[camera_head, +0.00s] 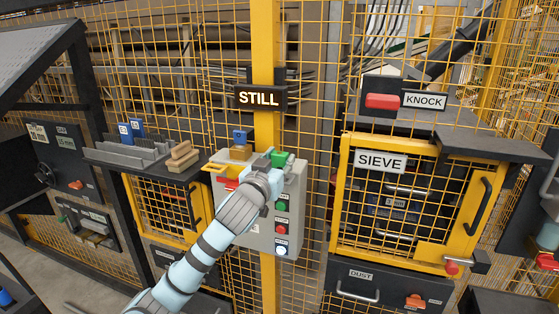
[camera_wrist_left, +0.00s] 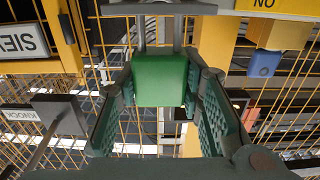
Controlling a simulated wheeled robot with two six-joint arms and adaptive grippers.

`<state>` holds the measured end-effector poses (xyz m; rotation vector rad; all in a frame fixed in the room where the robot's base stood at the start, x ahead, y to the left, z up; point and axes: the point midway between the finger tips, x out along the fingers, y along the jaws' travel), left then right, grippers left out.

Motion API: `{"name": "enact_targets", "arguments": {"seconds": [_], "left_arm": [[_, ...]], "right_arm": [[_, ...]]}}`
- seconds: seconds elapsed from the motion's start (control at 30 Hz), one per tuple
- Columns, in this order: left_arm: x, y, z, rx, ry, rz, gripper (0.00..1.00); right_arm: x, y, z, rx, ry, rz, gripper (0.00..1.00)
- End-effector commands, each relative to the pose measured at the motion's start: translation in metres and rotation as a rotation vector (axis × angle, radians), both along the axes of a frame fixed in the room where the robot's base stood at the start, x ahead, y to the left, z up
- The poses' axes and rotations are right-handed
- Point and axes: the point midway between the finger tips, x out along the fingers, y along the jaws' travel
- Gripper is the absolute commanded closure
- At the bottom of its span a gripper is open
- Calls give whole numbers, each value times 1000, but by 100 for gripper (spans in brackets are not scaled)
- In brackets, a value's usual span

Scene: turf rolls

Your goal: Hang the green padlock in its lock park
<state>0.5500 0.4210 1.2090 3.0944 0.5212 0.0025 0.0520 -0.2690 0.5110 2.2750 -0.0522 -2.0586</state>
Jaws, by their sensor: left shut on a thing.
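The green padlock (camera_head: 284,158) is at the upper right of the grey control box (camera_head: 290,225). My left gripper (camera_head: 275,166) is shut on it, and the arm covers much of the box front. In the left wrist view the green padlock body (camera_wrist_left: 160,80) sits between the two pads, with its grey shackle (camera_wrist_left: 163,33) toward a pale grey part at the picture's top. I cannot tell whether the shackle is hooked on anything. I cannot make out the lock park clearly. My right gripper is not in view.
A blue padlock (camera_head: 240,136) sits by a brass-coloured block (camera_head: 240,153) on the box's upper left. A yellow post (camera_head: 265,120) with a STILL sign (camera_head: 259,98) stands behind. The SIEVE door (camera_head: 347,205) is to the right, and a shelf (camera_head: 100,155) is to the left.

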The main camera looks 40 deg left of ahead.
Motion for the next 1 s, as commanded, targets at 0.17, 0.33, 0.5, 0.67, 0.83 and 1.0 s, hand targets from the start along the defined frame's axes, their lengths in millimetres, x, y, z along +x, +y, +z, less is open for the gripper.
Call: {"name": "enact_targets", "arguments": {"seconds": [0.17,0.33,0.5,0.67,0.83,1.0], "left_arm": [[0,0,-5,0,0,0,97],[0,0,-10,0,0,0,97],[0,0,-14,0,0,0,97],[0,0,-18,0,0,0,97],[0,0,-22,-1,-1,0,97],[0,0,-26,-1,-1,0,97]], "right_arm": [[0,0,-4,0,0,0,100],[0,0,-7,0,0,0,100],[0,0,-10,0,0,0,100],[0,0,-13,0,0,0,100],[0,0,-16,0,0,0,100],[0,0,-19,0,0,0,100]]}}
